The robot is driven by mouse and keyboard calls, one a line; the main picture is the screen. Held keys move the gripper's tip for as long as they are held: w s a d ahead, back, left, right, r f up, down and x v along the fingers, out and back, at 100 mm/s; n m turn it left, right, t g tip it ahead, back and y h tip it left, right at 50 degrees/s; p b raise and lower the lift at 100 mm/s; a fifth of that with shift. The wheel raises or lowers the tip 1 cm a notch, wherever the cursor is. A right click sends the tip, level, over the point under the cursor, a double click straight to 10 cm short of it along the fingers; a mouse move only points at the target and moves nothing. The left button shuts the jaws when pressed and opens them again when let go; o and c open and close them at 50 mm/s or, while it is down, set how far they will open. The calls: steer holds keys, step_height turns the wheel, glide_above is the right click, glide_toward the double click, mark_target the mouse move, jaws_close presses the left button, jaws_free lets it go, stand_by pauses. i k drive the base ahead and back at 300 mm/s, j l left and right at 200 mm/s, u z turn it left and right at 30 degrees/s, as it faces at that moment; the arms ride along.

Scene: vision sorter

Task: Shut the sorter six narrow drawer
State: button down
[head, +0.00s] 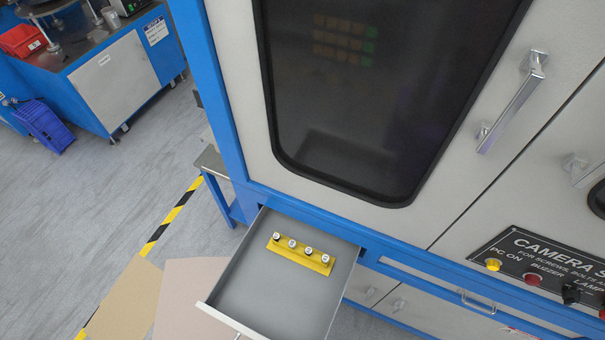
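A narrow grey drawer (262,287) stands pulled out of the blue and light grey sorter cabinet (230,110), below its dark window. Its front panel (228,319) faces the lower left of the head view, with part of a small handle (237,336) at the bottom edge. A yellow holder (285,257) with several white-topped round pieces lies inside the drawer. My gripper is not in the head view.
A closed drawer with a metal handle (478,303) is at the right, under the control panel (535,265). The cabinet door has a long metal handle (511,103). Cardboard-coloured sheets (125,300) lie left of the open drawer. Grey floor (90,210) is clear further left.

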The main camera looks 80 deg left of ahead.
mark_target(261, 294)
steer(key=k+l+u, duration=0.2)
steer(key=k, duration=0.15)
steer(key=k+l+u, duration=0.2)
steer(key=k+u, duration=0.1)
steer(key=u, duration=2.3)
steer(key=k+l+z, duration=0.1)
steer(key=k+z, duration=0.2)
steer(key=k, duration=0.1)
